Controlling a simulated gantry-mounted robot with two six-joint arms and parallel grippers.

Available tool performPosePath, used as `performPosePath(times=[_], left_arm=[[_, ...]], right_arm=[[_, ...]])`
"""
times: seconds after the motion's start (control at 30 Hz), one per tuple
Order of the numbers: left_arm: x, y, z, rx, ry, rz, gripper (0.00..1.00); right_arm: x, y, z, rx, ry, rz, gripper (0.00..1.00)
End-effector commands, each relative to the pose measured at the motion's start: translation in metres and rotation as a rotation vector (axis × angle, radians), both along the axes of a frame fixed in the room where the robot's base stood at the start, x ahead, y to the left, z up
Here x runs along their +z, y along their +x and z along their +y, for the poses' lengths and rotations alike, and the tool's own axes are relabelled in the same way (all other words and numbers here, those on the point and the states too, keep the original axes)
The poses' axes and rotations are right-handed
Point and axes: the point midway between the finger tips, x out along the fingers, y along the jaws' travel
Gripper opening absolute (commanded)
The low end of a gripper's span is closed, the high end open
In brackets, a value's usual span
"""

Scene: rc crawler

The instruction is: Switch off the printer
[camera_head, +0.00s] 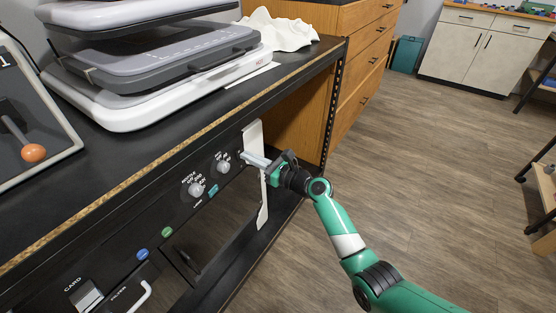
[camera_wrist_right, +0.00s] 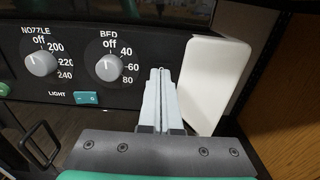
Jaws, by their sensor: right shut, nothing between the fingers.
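A black front panel (camera_head: 150,225) runs under the bench top. It carries a NOZZLE knob (camera_head: 195,189), a BED knob (camera_head: 223,166) and a teal LIGHT rocker (camera_head: 213,191). In the right wrist view the NOZZLE knob (camera_wrist_right: 41,63) and BED knob (camera_wrist_right: 109,68) are grey, with "off" marked above each; I cannot clearly read their pointers. The teal LIGHT rocker (camera_wrist_right: 86,98) sits below them. My right gripper (camera_head: 243,155) is shut and empty, its tips close to the panel just right of the BED knob. Whether they touch the panel I cannot tell. My left gripper is out of view.
A white upright plate (camera_wrist_right: 215,85) stands just right of my right gripper's fingers. Blue (camera_head: 142,254) and green (camera_head: 167,232) buttons and a CARD slot (camera_head: 86,296) are further left on the front. A white-and-grey tray-like machine (camera_head: 150,110) stands on the bench. The floor at right is open.

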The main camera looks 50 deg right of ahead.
Motion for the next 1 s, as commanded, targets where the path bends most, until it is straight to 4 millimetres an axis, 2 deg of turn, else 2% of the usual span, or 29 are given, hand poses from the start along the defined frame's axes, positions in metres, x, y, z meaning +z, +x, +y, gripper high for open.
performPosePath(times=[0.03,0.1,0.3,0.5,0.67,1.0], left_arm=[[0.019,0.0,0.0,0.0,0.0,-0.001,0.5],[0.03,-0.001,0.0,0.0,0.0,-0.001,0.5],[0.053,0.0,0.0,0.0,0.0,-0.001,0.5],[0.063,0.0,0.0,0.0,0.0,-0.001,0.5],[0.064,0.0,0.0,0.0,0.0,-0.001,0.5],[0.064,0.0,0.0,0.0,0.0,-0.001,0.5]], right_arm=[[0.009,-0.007,0.002,0.003,0.002,0.004,0.0],[0.011,-0.019,0.002,0.006,0.001,0.004,0.0],[0.015,-0.069,-0.004,0.005,0.001,0.002,0.0],[0.016,-0.101,-0.007,0.006,0.001,0.001,0.0],[0.016,-0.109,-0.008,0.007,0.0,0.0,0.0],[0.015,-0.11,-0.008,0.008,0.0,0.0,0.0]])
